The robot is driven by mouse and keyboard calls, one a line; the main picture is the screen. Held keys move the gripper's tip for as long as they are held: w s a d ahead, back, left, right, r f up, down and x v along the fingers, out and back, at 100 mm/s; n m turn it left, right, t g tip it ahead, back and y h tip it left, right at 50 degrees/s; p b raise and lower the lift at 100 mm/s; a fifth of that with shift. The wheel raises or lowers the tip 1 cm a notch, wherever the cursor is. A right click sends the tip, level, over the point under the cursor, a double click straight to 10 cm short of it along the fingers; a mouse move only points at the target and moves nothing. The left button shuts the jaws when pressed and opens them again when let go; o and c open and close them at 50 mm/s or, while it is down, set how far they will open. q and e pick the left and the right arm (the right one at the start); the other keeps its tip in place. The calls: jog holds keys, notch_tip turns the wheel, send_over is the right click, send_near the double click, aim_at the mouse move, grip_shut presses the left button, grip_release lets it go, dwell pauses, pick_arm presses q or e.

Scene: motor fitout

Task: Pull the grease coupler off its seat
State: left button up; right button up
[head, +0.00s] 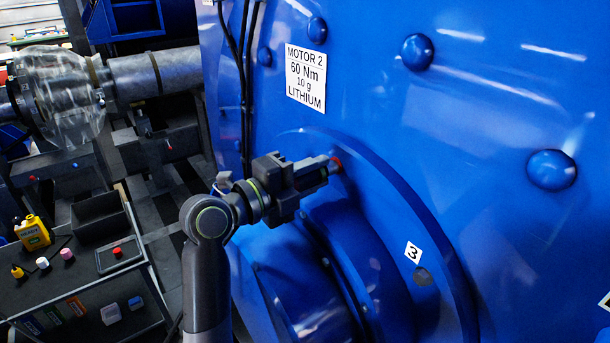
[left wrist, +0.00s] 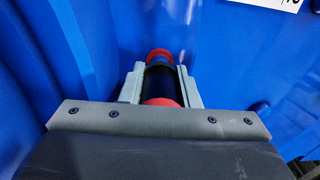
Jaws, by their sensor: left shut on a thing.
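My left gripper (head: 322,168) reaches in from the left to the blue motor face, below the MOTOR 2 label. In the left wrist view, its two grey fingers are shut on the grease coupler (left wrist: 159,82), a dark cylinder with red at its near and far ends. The coupler's far end points at the blue motor. In the head view, a red end (head: 336,164) shows just beyond the fingertips, close against the motor face. I cannot tell whether the coupler is on its seat or slightly off it. My right gripper is not in view.
The motor label (head: 306,77) reads 60 Nm, 10 g, LITHIUM. Large blue bolt heads (head: 551,170) stick out. A dark cart (head: 85,275) with a yellow bottle (head: 33,233) stands lower left.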

pick_arm(q)
jog(key=shift+r, duration=0.15)
grip_shut()
jog(key=shift+s+a+f+b, duration=0.15)
jog(key=shift+f+b, duration=0.05)
jog(key=shift+b, duration=0.1)
jog(key=shift+v, duration=1)
jog(key=shift+b+v, duration=0.45)
jog(key=shift+v, duration=1)
jog(key=shift+a+b, duration=0.1)
jog(key=shift+b, duration=0.35)
